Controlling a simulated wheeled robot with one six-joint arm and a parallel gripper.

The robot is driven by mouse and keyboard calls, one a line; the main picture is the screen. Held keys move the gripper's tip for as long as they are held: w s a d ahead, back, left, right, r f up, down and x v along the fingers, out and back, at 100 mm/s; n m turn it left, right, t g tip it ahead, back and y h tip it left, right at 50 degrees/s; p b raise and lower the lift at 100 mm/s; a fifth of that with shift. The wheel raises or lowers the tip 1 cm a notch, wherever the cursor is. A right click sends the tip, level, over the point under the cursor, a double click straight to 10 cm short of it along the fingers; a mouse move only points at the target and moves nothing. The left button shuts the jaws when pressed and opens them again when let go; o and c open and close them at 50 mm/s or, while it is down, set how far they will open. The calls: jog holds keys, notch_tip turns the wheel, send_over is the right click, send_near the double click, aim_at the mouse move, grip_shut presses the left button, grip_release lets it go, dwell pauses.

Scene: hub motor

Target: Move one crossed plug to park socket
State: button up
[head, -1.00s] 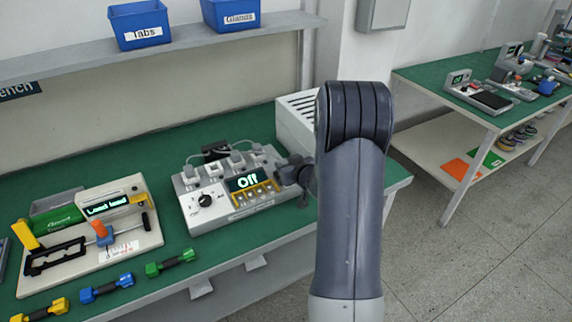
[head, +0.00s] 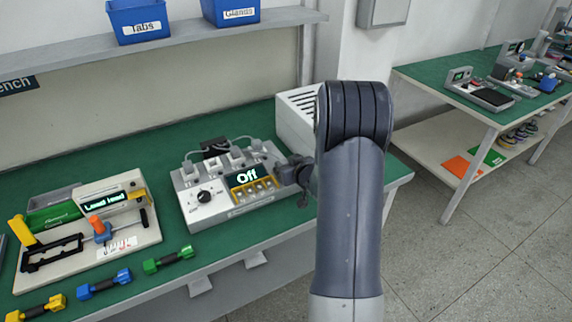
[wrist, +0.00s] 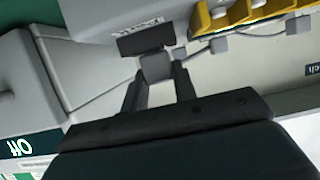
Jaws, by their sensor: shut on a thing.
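In the wrist view, my gripper (wrist: 157,88) is shut on a small grey plug (wrist: 155,67). A dark block (wrist: 146,40) lies directly beyond the plug; I cannot tell whether they touch. More grey plugs with cables, such as one plug (wrist: 219,46), sit by a yellow row (wrist: 240,12). In the head view, the grey motor controller box (head: 218,211) has a lit "Off" display, a black knob and several plugs along its back edge. My gripper (head: 300,172) is at the box's right end, partly hidden by my arm. The park socket cannot be made out for certain.
A bench fixture (head: 98,258) with a lit display stands left of the box. Green (head: 168,260), blue (head: 104,284) and yellow (head: 36,308) handled tools lie along the front edge. A white vented case (head: 297,118) stands behind my gripper.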

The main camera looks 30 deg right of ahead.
jog(key=o, duration=1.1)
jog(key=shift+c, duration=0.2)
jog(key=v, duration=1.1)
